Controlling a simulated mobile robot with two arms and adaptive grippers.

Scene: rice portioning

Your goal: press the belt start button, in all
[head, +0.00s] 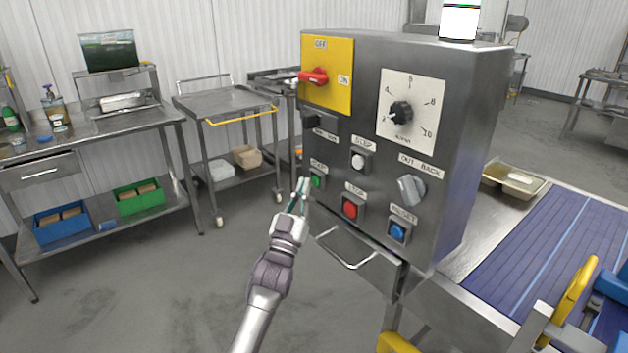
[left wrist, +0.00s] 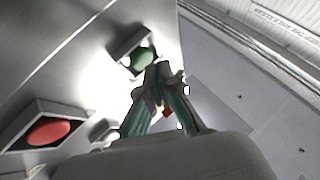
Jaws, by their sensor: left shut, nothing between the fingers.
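The grey control box (head: 365,150) stands right of centre in the head view. Its green start button (head: 317,181) sits at the lower left of the front face, under a small label. My left gripper (head: 302,188) is shut and empty, with its fingertips right beside the green button. In the left wrist view the fingertips (left wrist: 160,75) are just below the green button (left wrist: 143,58) and overlap its edge; I cannot tell whether they touch it. The red stop button (head: 350,208) is to the right, and it also shows in the left wrist view (left wrist: 48,132). My right gripper is not in view.
The box also carries a red switch (head: 314,76), a dial (head: 401,112), a white button (head: 358,161), a grey knob (head: 411,189) and a blue button (head: 398,231). A handle (head: 345,258) juts out below. The blue belt (head: 545,250) lies at right.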

